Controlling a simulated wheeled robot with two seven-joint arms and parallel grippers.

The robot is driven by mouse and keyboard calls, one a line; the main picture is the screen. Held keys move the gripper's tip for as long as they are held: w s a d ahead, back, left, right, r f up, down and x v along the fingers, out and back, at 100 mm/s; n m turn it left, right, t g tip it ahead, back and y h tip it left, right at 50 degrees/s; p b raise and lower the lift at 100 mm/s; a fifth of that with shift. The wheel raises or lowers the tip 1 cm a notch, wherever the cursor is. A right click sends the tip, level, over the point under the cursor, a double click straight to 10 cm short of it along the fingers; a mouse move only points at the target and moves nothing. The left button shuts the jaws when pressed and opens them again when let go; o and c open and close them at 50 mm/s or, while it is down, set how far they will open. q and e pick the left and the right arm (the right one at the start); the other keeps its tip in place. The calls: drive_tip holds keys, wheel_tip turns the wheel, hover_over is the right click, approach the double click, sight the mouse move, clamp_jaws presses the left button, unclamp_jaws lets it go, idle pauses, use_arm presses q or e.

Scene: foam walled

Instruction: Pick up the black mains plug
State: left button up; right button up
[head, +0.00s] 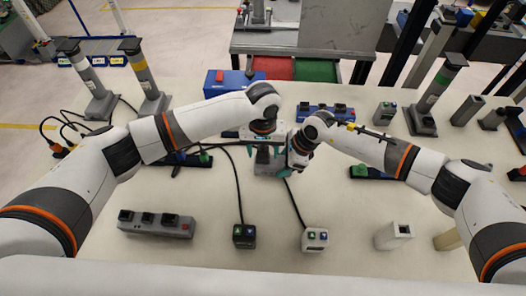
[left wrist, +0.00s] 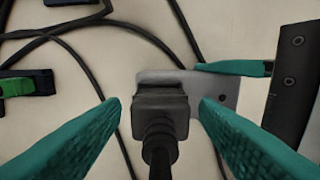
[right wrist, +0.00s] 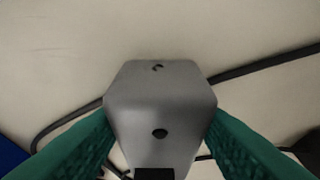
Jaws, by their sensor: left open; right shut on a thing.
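The black mains plug (left wrist: 160,108) is in the middle of the left wrist view, its cable running toward the bottom edge. It sits against the end of a grey block (left wrist: 210,90); how deep it is seated is hidden. My left gripper (left wrist: 158,104) is open, with one teal finger on each side of the plug and gaps visible. My right gripper (right wrist: 160,112) is shut on the grey block, which fills the space between its fingers in the right wrist view (right wrist: 160,105). In the head view both grippers meet over the table's middle, largely hiding plug and block.
Black cables (left wrist: 90,75) cross the table near the plug. A grey socket strip (head: 156,224), a black block (head: 244,236) and a white block (head: 315,239) stand along the near side. A blue box (head: 232,82) and another socket strip (head: 325,113) are behind.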

use_arm(q)
drive_tip(key=c, duration=1)
drive_tip(key=shift+r, duration=0.1)
drive_tip(key=shift+c, duration=0.2)
wheel_tip(320, 180, up, 10)
drive_tip(key=shift+f, duration=0.1)
use_arm(e)
drive_tip(key=o, duration=1.2)
drive_tip(key=v, duration=1.2)
